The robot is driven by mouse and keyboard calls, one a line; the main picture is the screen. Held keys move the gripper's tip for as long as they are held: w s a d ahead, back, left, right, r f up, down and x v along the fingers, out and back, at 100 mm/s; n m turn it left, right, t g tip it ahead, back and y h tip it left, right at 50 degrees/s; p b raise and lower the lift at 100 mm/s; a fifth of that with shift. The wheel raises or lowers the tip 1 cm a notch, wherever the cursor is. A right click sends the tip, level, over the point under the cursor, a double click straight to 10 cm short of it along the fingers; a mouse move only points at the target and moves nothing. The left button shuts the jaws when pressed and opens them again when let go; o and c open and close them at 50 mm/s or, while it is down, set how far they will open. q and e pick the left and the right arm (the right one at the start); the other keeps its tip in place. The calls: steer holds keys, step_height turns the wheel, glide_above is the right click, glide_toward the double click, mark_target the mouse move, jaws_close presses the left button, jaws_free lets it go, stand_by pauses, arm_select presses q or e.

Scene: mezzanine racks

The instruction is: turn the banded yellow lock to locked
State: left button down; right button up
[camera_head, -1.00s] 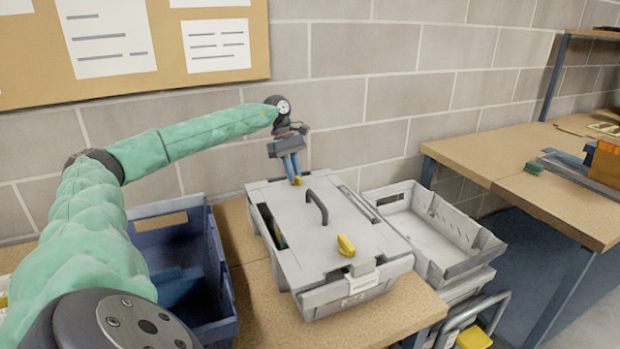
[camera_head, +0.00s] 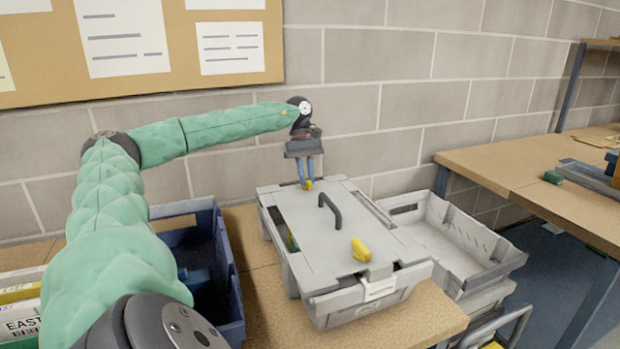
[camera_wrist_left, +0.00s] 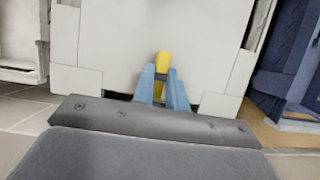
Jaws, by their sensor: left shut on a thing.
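A grey lidded case (camera_head: 335,225) stands on the wooden table, with a dark handle (camera_head: 330,212) on its lid. One yellow lock (camera_head: 309,184) is at the lid's far edge. A second yellow lock (camera_head: 361,250) is at the near edge, clear of any gripper. My left gripper (camera_head: 307,182) points down over the far lock, its blue fingers shut on it. In the left wrist view, the far lock (camera_wrist_left: 162,62) shows between the left fingertips (camera_wrist_left: 162,82). I cannot make out a band on either lock. My right gripper is not in view.
A blue bin (camera_head: 222,255) stands left of the case, partly behind my left arm. Grey crates (camera_head: 480,270) stand to its right. A block wall (camera_head: 370,110) is close behind. Another wooden table (camera_head: 500,170) is at the right. Bare tabletop (camera_head: 425,312) shows in front.

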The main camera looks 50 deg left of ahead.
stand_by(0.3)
arm_select(q)
steer(key=c, duration=1.4)
jaws_free()
steer(key=v, duration=0.7)
steer(key=shift+r, duration=0.4)
steer(key=shift+a, duration=0.15)
